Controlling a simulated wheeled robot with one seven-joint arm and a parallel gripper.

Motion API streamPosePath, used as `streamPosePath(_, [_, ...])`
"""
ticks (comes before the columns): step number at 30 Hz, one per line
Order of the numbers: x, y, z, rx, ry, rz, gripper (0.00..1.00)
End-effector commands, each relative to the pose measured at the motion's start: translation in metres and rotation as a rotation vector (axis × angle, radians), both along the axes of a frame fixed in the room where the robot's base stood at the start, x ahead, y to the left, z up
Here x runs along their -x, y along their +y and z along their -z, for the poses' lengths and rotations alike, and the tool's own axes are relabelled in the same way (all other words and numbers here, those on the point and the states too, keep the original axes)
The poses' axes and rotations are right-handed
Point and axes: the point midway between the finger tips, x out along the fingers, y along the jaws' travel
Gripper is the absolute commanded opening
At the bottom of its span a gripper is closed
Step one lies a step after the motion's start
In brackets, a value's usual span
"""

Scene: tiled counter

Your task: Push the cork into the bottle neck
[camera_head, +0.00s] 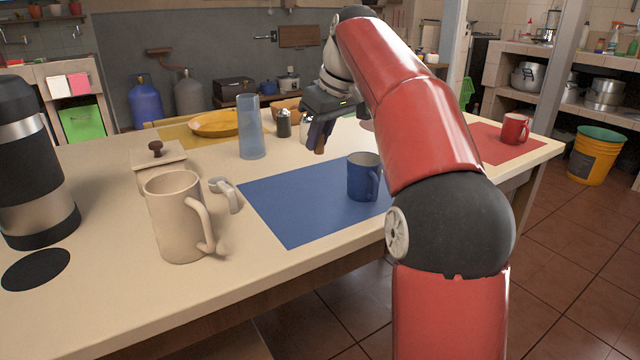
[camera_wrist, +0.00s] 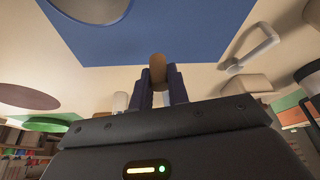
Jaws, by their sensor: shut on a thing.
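My gripper (camera_head: 316,138) is over the far part of the table, just beyond the blue mat. It is shut on a brown cork (camera_wrist: 157,72), which sticks out past the two dark fingertips (camera_wrist: 159,84) in the wrist view. The cork's end also shows below the fingers in the head view (camera_head: 320,150). A tall, see-through blue vessel (camera_head: 251,128) stands upright to the left of my gripper, apart from it. It is the most bottle-like thing on the table; I cannot make out a narrow neck. I cannot identify it in the wrist view.
Two small shakers, one dark (camera_head: 284,124) and one pale (camera_head: 305,130), stand close left of my gripper. A blue mug (camera_head: 363,177) stands on the blue mat (camera_head: 290,215). A beige mug (camera_head: 175,220), lidded box (camera_head: 158,160) and flask (camera_head: 40,200) are at left.

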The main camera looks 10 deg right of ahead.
Motion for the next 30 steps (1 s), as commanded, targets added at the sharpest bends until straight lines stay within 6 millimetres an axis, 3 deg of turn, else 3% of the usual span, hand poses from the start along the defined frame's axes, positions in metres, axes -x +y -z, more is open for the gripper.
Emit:
streamPosePath(2, [0.001, 0.0, 0.019, 0.0, 0.002, 0.0, 0.0])
streamPosePath(8, [0.0, 0.0, 0.034, 0.001, -0.001, 0.0, 0.0])
streamPosePath(15, [0.0, 0.0, 0.067, 0.001, 0.001, 0.0, 0.0])
streamPosePath(28, [0.0, 0.0, 0.073, 0.0, 0.0, 0.0, 0.0])
streamPosePath(29, [0.0, 0.0, 0.073, 0.001, -0.001, 0.0, 0.18])
streamPosePath(30, [0.0, 0.0, 0.072, 0.001, -0.001, -0.001, 0.23])
